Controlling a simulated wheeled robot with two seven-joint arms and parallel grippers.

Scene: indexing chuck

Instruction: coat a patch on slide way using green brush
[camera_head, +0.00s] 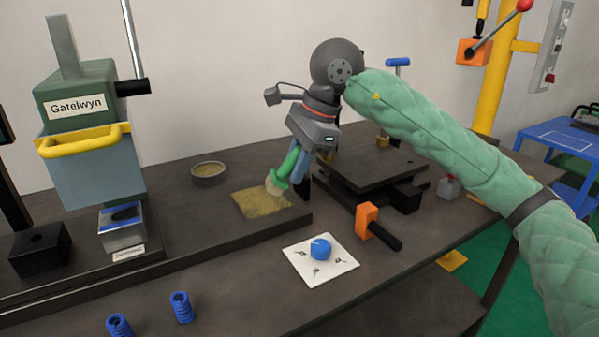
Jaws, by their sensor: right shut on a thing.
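My right gripper (297,163) comes in from the right on a green padded arm and points down. It is shut on the green brush (288,164), whose pale bristles (274,184) point down. The bristle tip is at the yellowish-brown patch (255,205) on the dark slide way (205,238); I cannot tell whether it touches. A round pot (208,174) with yellowish contents stands behind the patch. My left gripper does not show.
A green and grey machine head labelled Gatelwyn (85,120) stands at left. An orange-headed hammer (372,225) and a white card with a blue knob (321,259) lie in front. Blue springs (181,307) stand at the front edge. A dark raised plate (370,170) is right of the gripper.

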